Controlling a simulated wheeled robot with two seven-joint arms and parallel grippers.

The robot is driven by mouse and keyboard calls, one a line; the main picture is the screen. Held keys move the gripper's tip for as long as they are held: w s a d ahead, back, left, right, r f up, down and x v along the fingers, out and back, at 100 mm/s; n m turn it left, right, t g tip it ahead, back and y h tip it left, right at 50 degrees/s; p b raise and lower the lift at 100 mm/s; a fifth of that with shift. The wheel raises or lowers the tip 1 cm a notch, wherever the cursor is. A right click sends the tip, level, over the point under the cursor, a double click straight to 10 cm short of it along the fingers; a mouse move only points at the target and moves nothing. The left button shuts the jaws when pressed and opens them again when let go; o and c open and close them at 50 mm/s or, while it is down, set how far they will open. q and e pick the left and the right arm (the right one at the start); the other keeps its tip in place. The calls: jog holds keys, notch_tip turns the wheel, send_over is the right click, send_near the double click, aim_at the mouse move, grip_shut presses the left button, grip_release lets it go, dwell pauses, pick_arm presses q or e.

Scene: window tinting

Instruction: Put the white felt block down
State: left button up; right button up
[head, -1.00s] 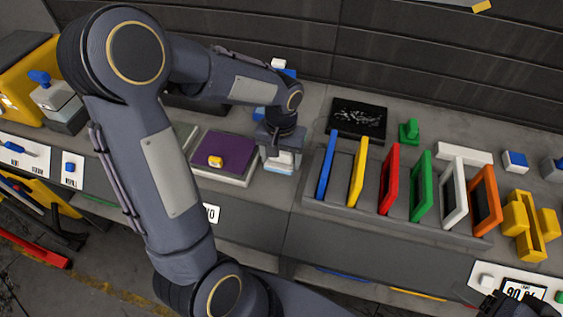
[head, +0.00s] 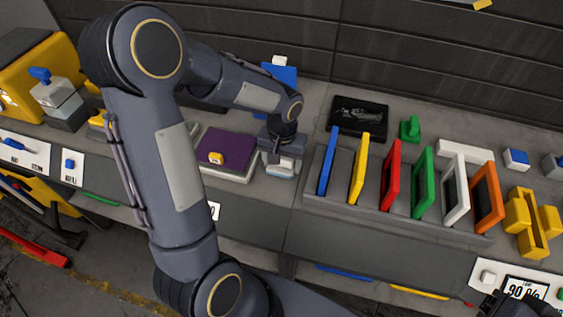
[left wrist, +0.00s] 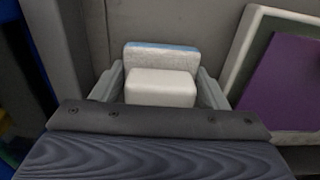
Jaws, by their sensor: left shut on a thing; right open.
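My left gripper (head: 283,160) is shut on the white felt block (head: 284,165), which has a pale blue layer along one side. It is just right of the tray with the purple sheet. In the left wrist view the white felt block (left wrist: 160,86) sits between the two fingers. The block is close to the grey bench top; I cannot tell whether it touches. My right gripper (head: 510,306) shows only as a dark part at the bottom right corner, open.
The purple sheet (head: 228,147) lies in a white-rimmed tray with a small yellow piece on it. To the right stands a rack (head: 400,222) of upright coloured frames. A black panel (head: 358,118) lies behind the rack. A blue piece (head: 277,76) stands at the back.

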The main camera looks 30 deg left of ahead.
pick_arm(q)
jog(key=o, duration=1.2)
jog(key=shift+s+f, duration=0.35)
jog(key=shift+f, duration=0.3)
jog(key=shift+c, duration=0.2)
jog(key=shift+r+p, duration=0.35)
jog(key=shift+r, duration=0.05)
jog(key=shift+o, duration=0.3)
jog(key=shift+w+r+p, duration=0.2)
jog(key=shift+r+p, duration=0.3)
jog(key=shift+p, duration=0.05)
jog(key=shift+w+r+b, duration=0.3)
jog(key=shift+r+b, duration=0.1)
jog(key=shift+r, duration=0.15)
notch_tip(320, 180, up, 10)
jog(key=shift+f, duration=0.1)
jog(key=shift+s+r, duration=0.2)
jog(key=shift+r, duration=0.15)
jog(key=s+d+r+t+h, duration=0.1)
jog(key=s+d+t+h, duration=0.1)
jog(key=s, duration=0.6)
jog(key=s+d+r+m+t+h, duration=0.1)
jog(key=s+d+t, duration=0.1)
jog(key=s, duration=0.7)
jog(key=shift+t+h, duration=0.4)
jog(key=shift+t, duration=0.3)
pick_arm(e)
jog(key=shift+w+r, duration=0.25)
jog(key=shift+r, duration=0.1)
